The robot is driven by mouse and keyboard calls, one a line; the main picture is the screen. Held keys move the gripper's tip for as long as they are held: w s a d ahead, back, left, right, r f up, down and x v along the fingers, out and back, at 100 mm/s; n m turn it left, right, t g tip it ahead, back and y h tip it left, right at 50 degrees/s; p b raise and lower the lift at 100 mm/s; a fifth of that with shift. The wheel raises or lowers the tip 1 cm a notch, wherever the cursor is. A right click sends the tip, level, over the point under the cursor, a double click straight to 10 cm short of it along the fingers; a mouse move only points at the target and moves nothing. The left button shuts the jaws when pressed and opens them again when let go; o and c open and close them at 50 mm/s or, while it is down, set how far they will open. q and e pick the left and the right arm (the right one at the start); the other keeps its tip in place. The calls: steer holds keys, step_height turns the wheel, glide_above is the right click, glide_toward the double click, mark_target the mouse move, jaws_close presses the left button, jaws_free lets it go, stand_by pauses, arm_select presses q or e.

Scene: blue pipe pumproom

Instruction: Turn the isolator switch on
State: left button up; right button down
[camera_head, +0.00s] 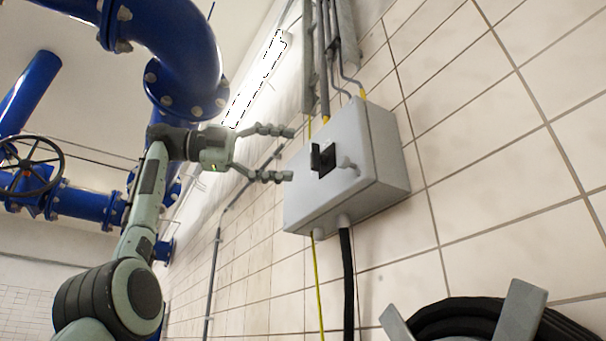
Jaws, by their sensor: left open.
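The isolator switch is a grey box (375,158) on the tiled wall, with a black rotary handle (323,160) on its front face. The handle's exact turn position is hard to read from this angle. My left gripper (292,154) comes in from the left with its two fingers spread open, pointing at the box. Its fingertips are just left of the black handle in the picture, with nothing between them. I cannot tell the depth gap to the handle. My right gripper is not in view.
Grey conduits (323,60) run up from the box, and a black cable (347,280) and a yellow cable (318,290) hang below it. Blue pipes (180,50) and a handwheel (30,165) are at left. A coiled black hose (470,318) sits at lower right.

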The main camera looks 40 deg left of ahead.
mark_target(311, 155)
arm_select(q)
steer(key=v, duration=0.7)
steer(key=shift+s, duration=0.1)
steer(key=x, duration=1.2)
steer(key=shift+a, duration=0.1)
